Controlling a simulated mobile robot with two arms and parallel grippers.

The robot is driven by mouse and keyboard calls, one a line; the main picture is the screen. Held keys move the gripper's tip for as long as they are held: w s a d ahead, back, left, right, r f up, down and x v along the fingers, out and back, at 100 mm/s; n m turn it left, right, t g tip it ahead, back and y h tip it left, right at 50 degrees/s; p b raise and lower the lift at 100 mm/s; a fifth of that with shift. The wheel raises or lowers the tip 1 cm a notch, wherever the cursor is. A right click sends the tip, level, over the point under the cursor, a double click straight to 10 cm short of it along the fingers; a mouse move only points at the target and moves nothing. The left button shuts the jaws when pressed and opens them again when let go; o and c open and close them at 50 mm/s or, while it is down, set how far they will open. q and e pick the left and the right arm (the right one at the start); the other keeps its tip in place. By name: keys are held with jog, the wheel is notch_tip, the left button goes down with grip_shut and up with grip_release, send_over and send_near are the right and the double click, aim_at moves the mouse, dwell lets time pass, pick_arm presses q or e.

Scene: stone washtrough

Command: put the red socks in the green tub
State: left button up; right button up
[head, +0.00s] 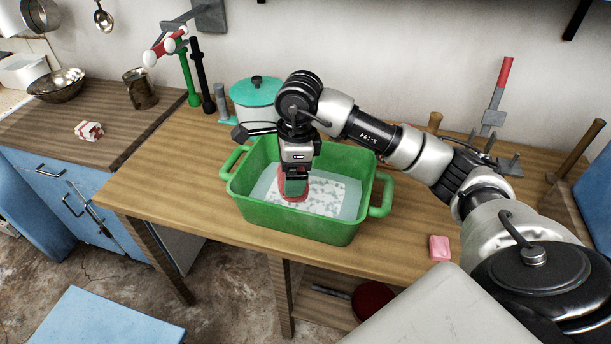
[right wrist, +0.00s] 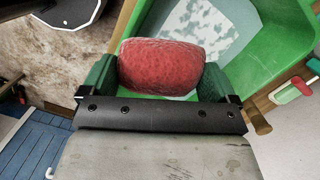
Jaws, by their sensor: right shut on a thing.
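The green tub (head: 300,221) stands on the wooden worktop and holds pale water with whitish foam. My right gripper (head: 293,188) points down into the tub's opening. It is shut on the rolled red socks (head: 296,198), whose lower edge shows below the fingers. In the right wrist view the red socks (right wrist: 162,66) sit between my green fingertips, with the tub (right wrist: 284,40) and its water behind them. Whether the socks touch the water I cannot tell. My left gripper is not in view.
A teal lidded pot (head: 256,95) stands behind the tub. A pink bar (head: 439,248) lies to its right. The worktop left of the tub is clear.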

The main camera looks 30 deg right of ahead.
jog(key=w+d+f+m+h+b, duration=0.1)
jog(key=w+d+f+m+b, duration=0.3)
jog(key=m, duration=0.7)
jog(key=m+p, duration=0.1)
jog(key=m, duration=0.2)
send_over(306, 202)
jog(key=shift+t, duration=0.4)
notch_tip(306, 202, down, 4)
jog(key=shift+f, duration=0.1)
notch_tip(306, 202, down, 4)
jog(key=shift+a+r, duration=0.1)
jog(key=shift+r, duration=0.05)
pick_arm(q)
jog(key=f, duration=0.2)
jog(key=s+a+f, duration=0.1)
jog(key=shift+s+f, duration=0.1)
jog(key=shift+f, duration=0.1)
pick_arm(e)
jog(key=shift+f, duration=0.2)
